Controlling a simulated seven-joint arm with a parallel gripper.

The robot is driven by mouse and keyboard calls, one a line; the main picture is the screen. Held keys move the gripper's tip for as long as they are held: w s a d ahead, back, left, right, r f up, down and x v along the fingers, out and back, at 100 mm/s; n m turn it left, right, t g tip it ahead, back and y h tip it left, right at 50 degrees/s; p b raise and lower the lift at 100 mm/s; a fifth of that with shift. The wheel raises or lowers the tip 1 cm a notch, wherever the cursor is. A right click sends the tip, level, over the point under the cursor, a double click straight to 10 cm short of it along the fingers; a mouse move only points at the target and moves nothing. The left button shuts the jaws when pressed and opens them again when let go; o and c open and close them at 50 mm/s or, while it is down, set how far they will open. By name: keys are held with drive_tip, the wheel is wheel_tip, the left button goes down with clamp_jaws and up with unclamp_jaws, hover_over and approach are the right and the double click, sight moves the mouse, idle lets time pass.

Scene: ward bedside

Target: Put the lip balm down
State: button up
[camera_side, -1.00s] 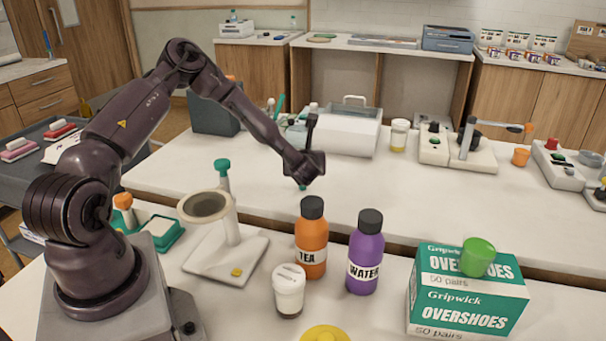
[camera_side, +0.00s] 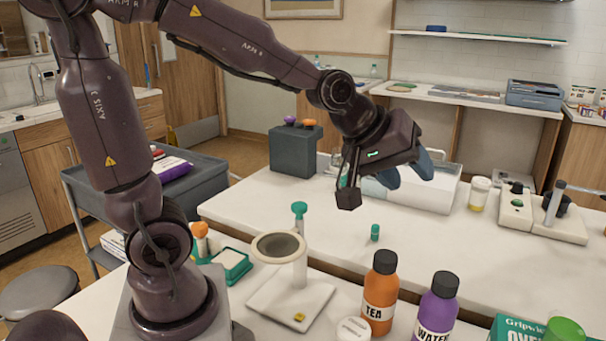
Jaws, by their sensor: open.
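The lip balm, a small teal-green tube (camera_side: 375,232), stands upright on the white counter behind the orange tea bottle. Nothing is touching it. My gripper (camera_side: 407,176) is above the counter, up and to the right of the tube in the picture, with clear space between them. Its two blue-grey fingers are apart and I see nothing held between them.
The orange tea bottle (camera_side: 380,294) and purple water bottle (camera_side: 436,308) stand in front. A white box (camera_side: 436,194) lies behind my gripper. The counter around the tube is clear.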

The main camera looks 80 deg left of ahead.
drive_tip(key=s+m+g, duration=0.3)
drive_tip(key=s+m, duration=0.6)
drive_tip(key=s, duration=0.6)
drive_tip(key=shift+s+a+r, duration=0.15)
drive_tip(key=shift+s+r, duration=0.1)
drive_tip(key=shift+r, duration=0.2)
